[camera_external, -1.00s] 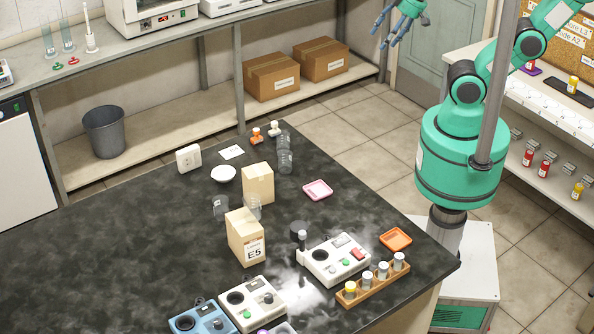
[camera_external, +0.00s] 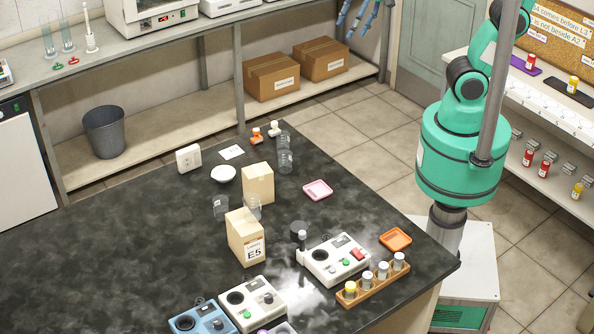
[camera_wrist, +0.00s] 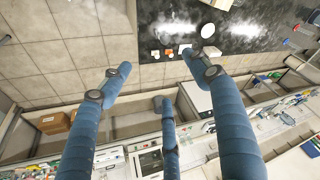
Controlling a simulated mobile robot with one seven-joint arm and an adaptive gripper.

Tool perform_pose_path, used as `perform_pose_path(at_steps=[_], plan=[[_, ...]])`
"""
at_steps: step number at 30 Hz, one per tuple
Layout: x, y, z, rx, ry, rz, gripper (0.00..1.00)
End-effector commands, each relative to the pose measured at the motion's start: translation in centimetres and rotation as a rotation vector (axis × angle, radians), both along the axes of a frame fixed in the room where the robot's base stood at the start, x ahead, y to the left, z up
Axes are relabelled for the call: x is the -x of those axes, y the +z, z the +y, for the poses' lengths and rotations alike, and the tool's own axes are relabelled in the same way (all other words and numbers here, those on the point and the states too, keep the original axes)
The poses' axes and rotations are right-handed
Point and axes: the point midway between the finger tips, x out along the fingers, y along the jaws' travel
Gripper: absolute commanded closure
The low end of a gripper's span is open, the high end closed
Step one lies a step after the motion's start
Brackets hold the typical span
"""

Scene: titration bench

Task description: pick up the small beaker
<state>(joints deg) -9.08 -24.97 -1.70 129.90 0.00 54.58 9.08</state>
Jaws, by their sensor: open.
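Several clear glass beakers stand on the dark bench: a back pair (camera_external: 285,161) behind the pink tray, and a front pair, one at the left (camera_external: 221,207) and one (camera_external: 252,207) partly hidden behind a labelled box. I cannot tell which is the small beaker. My gripper (camera_external: 357,14) is at the top edge in the external view, well away from the beakers, with only its blue fingers showing. In the wrist view my gripper (camera_wrist: 157,82) has its three fingers spread open with nothing between them. The beakers are not clear there.
Two tan boxes, the rear one (camera_external: 258,183) and the front one marked E5 (camera_external: 245,240), stand near the beakers. A white bowl (camera_external: 223,174), a pink tray (camera_external: 318,189), a white instrument (camera_external: 335,259) and a vial rack (camera_external: 372,284) are also on the bench. Its left part is clear.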

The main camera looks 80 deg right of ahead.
Motion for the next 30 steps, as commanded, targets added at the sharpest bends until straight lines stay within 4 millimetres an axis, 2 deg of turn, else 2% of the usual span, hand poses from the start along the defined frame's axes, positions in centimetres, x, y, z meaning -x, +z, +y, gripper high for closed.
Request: perform_pose_path(at_steps=[3,14,23,30], plan=[[-2.5,0.7,2.0,-0.008,0.006,0.026,0.38],[-9.2,1.7,8.6,-0.024,0.010,0.096,0.38],[-14.2,1.0,15.2,-0.026,0.014,0.155,0.38],[-17.6,-0.4,21.2,-0.023,0.015,0.200,0.38]])
